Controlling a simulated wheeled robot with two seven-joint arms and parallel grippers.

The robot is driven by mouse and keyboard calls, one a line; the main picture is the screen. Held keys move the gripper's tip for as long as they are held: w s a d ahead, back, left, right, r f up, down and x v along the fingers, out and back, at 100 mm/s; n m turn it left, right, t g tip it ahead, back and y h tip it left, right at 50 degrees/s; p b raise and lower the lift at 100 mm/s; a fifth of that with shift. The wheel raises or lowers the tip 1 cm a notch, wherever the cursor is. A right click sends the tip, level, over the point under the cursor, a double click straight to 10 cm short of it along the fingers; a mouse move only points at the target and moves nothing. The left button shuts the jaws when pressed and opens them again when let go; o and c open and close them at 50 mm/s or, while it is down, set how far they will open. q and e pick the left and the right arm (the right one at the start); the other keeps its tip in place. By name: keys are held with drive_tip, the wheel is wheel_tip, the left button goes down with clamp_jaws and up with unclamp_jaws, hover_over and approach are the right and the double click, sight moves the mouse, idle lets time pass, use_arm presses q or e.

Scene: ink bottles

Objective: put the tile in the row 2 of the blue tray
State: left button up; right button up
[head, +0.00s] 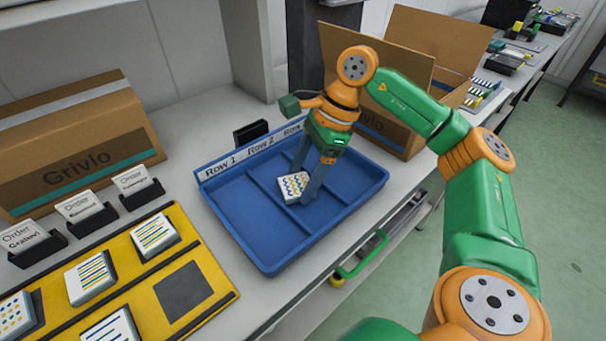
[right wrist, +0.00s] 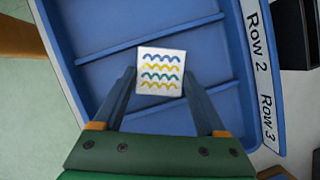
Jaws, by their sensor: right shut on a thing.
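The white square tile (head: 293,187) has wavy blue, yellow and green lines. It also shows in the right wrist view (right wrist: 160,72), between the two fingertips. My right gripper (head: 304,186) reaches down into the blue tray (head: 235,226) and is shut on the tile. The tile is at the middle compartment, in line with the Row 2 label (head: 261,145). I cannot tell whether it touches the tray floor. The Row 3 label is partly hidden by my right arm in the head view. My left gripper is not in view.
A yellow board (head: 216,278) with several patterned tiles and a dark empty square lies at lower left. Order card holders (head: 88,213) stand behind it. A closed cardboard box (head: 85,145) is at left; an open box (head: 405,130) stands behind the tray. The tray's Row 1 compartment is empty.

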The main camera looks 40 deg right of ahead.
drive_tip(key=shift+f, duration=0.15)
drive_tip(key=o, duration=1.4)
drive_tip(key=p+v, duration=0.4)
drive_tip(key=v, duration=0.8)
drive_tip(key=shift+r, duration=0.3)
drive_tip(key=shift+a, duration=0.1)
